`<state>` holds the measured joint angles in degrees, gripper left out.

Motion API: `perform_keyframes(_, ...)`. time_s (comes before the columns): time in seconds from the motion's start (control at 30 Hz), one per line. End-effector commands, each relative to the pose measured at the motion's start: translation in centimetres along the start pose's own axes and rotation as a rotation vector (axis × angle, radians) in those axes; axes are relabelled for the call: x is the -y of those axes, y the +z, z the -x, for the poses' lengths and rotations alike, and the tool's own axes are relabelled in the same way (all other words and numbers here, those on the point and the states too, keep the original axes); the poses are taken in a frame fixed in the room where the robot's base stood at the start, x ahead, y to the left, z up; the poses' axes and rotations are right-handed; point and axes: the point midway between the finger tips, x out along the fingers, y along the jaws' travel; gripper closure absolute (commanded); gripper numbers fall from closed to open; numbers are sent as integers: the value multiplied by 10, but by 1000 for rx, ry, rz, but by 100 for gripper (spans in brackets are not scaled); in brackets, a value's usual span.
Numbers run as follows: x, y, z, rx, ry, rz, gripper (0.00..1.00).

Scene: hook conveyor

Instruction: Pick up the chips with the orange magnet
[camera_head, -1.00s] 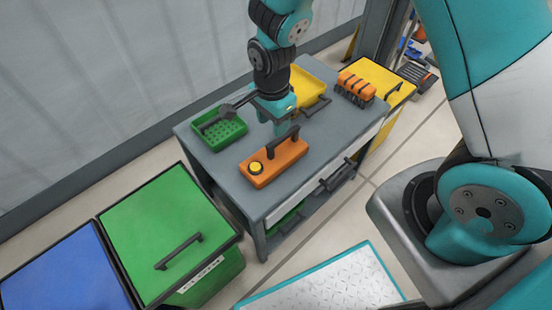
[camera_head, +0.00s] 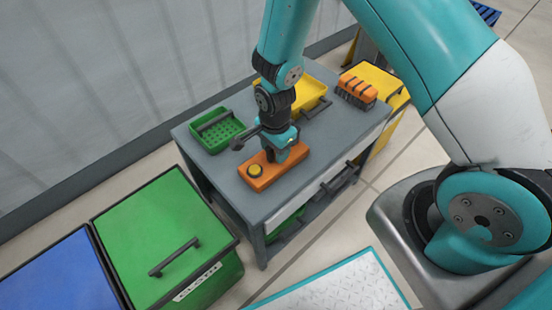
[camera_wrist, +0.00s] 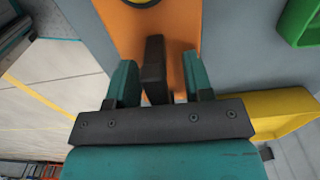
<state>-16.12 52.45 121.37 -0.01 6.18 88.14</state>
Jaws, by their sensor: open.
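The orange magnet (camera_head: 257,182) lies on the grey workbench, with a round yellow button on its near-left end. It also shows in the wrist view (camera_wrist: 183,24). Its black handle (camera_wrist: 155,68) stands between the two teal fingers of my gripper (camera_wrist: 158,80). My gripper (camera_head: 283,158) is over the handle end of the magnet and open, with a gap showing on each side of the handle. In the head view the gripper hides the handle. I cannot make out any chips.
The workbench (camera_head: 330,137) holds a green perforated tray (camera_head: 217,135), a yellow tray (camera_head: 310,90) and an orange and black brush-like block (camera_head: 357,91). A green lidded bin (camera_head: 165,235) and a blue one (camera_head: 60,275) stand left. A yellow cabinet (camera_head: 385,85) stands right.

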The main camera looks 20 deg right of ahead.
Motion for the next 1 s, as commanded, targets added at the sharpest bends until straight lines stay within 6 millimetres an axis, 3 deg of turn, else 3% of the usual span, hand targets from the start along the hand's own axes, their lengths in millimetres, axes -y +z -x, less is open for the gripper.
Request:
perform_keyframes(0.07,0,0,0,0,0,0,55)
perform_keyframes(0.27,0,0,0,0,0,0,100)
perform_keyframes(1.0,0,0,1,0,-1,0,100)
